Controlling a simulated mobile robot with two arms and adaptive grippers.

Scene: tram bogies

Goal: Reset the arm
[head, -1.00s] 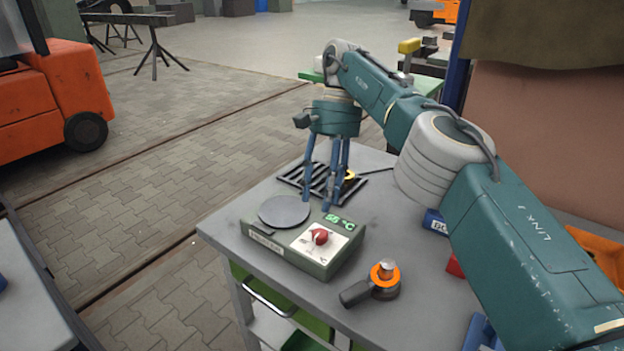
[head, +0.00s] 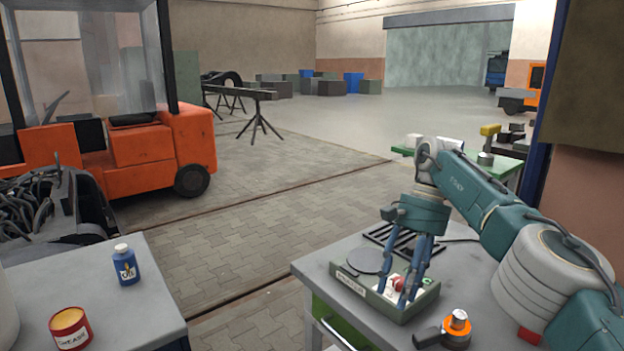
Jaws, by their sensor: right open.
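My right gripper (head: 406,285) hangs from the teal right arm (head: 478,190) with its blue fingers pointing down and spread apart, with nothing between them. In the head view the fingers overlap the green heater box (head: 366,293) on the grey table. I cannot tell whether they touch it. The box has a dark round plate (head: 370,260) on top and a red knob (head: 398,283), partly hidden by the fingers. My left gripper is out of view.
An orange-topped tool (head: 457,325) lies in front of the heater box, and a slatted black rack (head: 400,240) behind it. A bench at lower left holds a blue bottle (head: 125,265) and a grease tin (head: 70,330). An orange forklift (head: 160,150) stands beyond open paved floor.

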